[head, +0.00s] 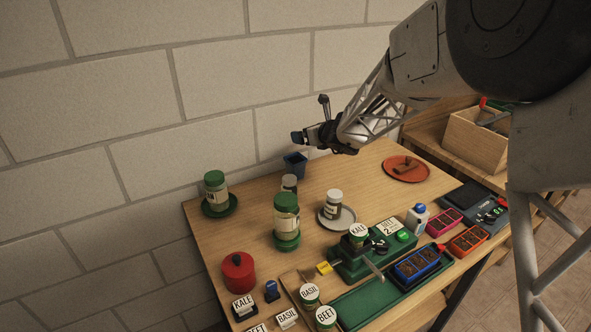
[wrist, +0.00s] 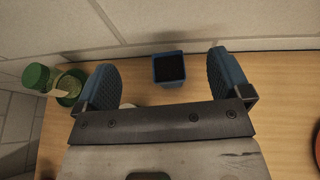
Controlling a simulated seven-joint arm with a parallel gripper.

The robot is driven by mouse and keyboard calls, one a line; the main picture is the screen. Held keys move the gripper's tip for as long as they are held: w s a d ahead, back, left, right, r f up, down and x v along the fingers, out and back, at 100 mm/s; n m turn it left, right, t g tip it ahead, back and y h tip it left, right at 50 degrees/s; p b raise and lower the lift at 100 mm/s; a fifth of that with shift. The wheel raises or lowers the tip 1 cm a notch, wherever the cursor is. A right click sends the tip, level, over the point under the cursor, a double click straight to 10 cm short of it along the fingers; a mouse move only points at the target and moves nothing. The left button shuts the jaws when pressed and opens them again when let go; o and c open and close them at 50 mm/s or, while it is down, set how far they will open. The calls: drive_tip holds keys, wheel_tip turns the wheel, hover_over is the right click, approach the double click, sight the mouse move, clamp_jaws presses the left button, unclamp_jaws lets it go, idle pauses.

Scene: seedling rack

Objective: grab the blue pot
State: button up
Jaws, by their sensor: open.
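The blue pot (head: 295,163) is a small square pot standing upright at the back edge of the wooden table, close to the wall. In the wrist view the blue pot (wrist: 169,69) has dark contents or a dark inside, and it lies beyond and between the fingertips. My gripper (head: 311,136) is above and slightly to the right of the pot in the head view. In the wrist view my gripper (wrist: 166,78) has its two blue ridged fingers wide apart, with nothing between them touching either pad.
An orange plate (head: 406,168) lies to the right. The block wall (wrist: 200,20) is right behind the pot. Table right of the pot is clear.

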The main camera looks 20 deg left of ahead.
approach(300, 164)
drive_tip(key=x, duration=0.5)
drive_tip(key=shift+f, duration=0.15)
drive_tip(key=shift+w, duration=0.1)
drive_tip(key=shift+x, duration=1.25)
drive_tip(key=shift+a, duration=0.1)
drive_tip(key=shift+x, duration=2.5)
drive_tip(key=c, duration=1.1)
